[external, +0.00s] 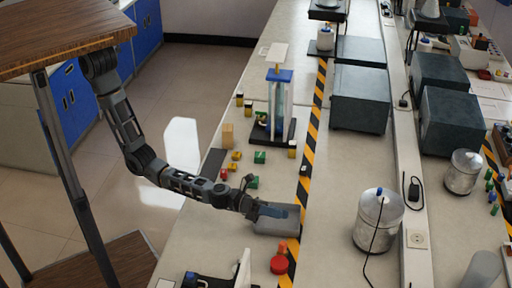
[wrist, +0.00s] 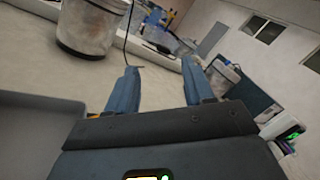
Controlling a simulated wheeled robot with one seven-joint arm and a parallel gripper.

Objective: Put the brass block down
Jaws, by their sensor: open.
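My gripper (external: 282,211) is over the grey tray (external: 276,227) on the bench, beside the striped tape. In the wrist view my gripper (wrist: 160,85) has its two blue fingers wide apart, with nothing between them. The grey tray also shows in the wrist view (wrist: 35,125), at the left beside the gripper. I cannot pick out the brass block for certain. Small yellow blocks (external: 236,156) lie on the bench behind my forearm, and one may be it. The tray's inside is partly hidden by the gripper.
Green blocks (external: 260,157), a tan block (external: 228,134) and a blue-topped stand (external: 280,105) are farther back. A red round object (external: 279,264) is in front of the tray. A metal canister (external: 378,220) stands to the right. Bench surface between tape and canister is clear.

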